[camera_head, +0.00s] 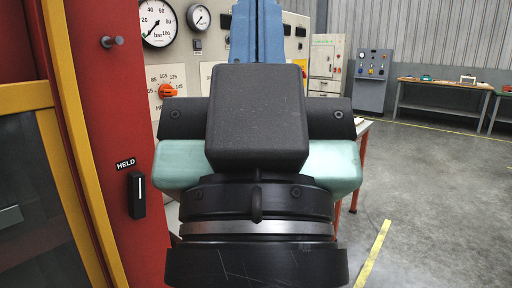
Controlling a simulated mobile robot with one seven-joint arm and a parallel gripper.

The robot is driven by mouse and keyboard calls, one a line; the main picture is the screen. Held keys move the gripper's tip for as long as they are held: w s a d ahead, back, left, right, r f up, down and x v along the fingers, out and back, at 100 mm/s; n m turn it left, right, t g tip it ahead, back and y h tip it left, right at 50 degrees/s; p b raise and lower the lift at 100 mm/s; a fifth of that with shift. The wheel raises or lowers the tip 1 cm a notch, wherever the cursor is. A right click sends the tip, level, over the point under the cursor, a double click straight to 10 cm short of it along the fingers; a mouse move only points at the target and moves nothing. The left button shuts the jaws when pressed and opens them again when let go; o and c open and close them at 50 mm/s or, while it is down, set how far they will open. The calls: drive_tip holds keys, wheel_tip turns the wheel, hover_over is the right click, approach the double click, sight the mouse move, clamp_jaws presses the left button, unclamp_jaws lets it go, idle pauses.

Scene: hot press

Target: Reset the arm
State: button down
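My gripper (257,30) fills the middle of the head view, seen from behind at close range. Its black wrist with a silver ring is at the bottom, with a pale green body and a black block above. Blue parts that look like its fingers stick out beyond the block, close together at the top edge. Their tips are out of the picture, and I cannot tell whether they are open or shut. I see nothing held. My arm hides much of what lies straight ahead.
A red and yellow machine frame (103,120) with a black handle (137,195) marked HELD stands close on the left. A gauge panel with an orange knob (167,91) is behind it. A grey cabinet (372,80) and workbench (445,100) stand far back. The right floor (440,200) is clear.

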wheel_tip(320, 180, up, 23)
drive_tip(key=p, duration=2)
drive_tip(key=shift+f, duration=0.15)
